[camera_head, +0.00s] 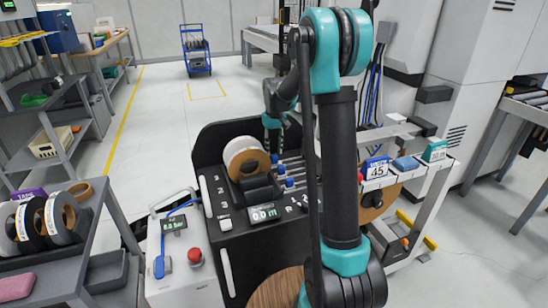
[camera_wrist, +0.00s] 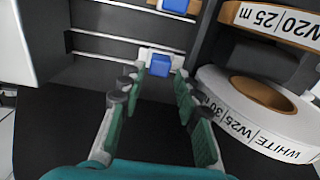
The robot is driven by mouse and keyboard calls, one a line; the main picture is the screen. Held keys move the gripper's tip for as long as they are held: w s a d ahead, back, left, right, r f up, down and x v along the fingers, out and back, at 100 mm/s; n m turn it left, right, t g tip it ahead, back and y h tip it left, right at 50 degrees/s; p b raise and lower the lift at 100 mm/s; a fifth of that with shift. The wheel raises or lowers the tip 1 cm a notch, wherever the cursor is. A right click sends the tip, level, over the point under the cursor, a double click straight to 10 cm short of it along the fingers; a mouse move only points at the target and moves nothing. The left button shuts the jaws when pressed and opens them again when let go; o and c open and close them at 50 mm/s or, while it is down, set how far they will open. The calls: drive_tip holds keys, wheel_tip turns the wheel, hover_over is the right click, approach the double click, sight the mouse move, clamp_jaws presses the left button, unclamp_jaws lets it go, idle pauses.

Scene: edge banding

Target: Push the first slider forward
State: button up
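In the wrist view a blue slider knob (camera_wrist: 160,66) sits on a white block on a metal rail. My gripper (camera_wrist: 160,84) is open, with its two green fingers spread on either side of the line to this knob. The knob is just beyond or between the fingertips; contact cannot be told. A second blue knob (camera_wrist: 175,5) shows at the top edge. In the head view several blue knobs (camera_head: 281,169) sit on the rails of the black machine (camera_head: 235,206). My arm crosses in front and hides part of the machine, and the fingertips are not clear there.
A white banding roll (camera_wrist: 240,118) lies close on the right of my gripper, with another roll (camera_wrist: 282,22) above it. Tape rolls (camera_head: 62,218) stand on the left shelf.

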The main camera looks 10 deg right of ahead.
sight(274, 156)
drive_tip(key=shift+f, duration=2.05)
clamp_jaws()
